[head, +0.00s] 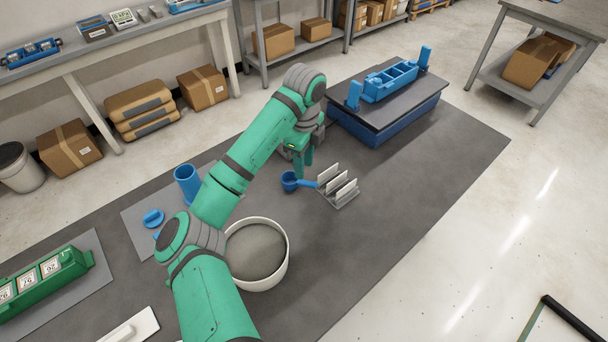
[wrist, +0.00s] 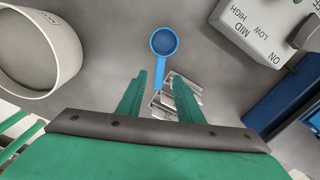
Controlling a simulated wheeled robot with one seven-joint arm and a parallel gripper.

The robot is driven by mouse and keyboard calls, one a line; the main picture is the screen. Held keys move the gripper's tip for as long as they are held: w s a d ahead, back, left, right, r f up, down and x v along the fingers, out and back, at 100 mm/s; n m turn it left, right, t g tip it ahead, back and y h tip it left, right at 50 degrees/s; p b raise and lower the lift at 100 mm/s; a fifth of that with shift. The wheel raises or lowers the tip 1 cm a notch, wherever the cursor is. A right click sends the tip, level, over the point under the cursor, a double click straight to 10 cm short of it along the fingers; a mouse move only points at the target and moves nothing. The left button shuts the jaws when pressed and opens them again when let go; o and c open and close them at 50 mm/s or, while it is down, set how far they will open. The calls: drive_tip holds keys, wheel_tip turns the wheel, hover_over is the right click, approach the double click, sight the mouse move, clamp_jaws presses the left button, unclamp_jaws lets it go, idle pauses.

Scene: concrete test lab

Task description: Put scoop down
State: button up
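The blue scoop (head: 290,181) sits low over the dark mat, its handle reaching right to the slotted holder (head: 340,187) with upright pale plates. In the wrist view the scoop (wrist: 163,43) has its round bowl away from me, and its handle end lies near the holder (wrist: 165,101). I cannot tell whether the handle touches the holder. My gripper (head: 303,168) is just above the scoop handle. In the wrist view the fingers of my gripper (wrist: 158,97) are apart, with a clear gap on both sides of the handle line.
A white bowl of grey powder (head: 255,252) stands left of the scoop. A grey device with printed settings (wrist: 262,27) is close to my gripper. A blue cup (head: 187,183) stands at left, and a dark-topped blue platform (head: 385,118) at back right. The mat's right front is clear.

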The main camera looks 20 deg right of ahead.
wheel_tip(320, 180, up, 4)
drive_tip(key=shift+f, duration=0.25)
drive_tip(key=shift+a, duration=0.15)
idle(0.4)
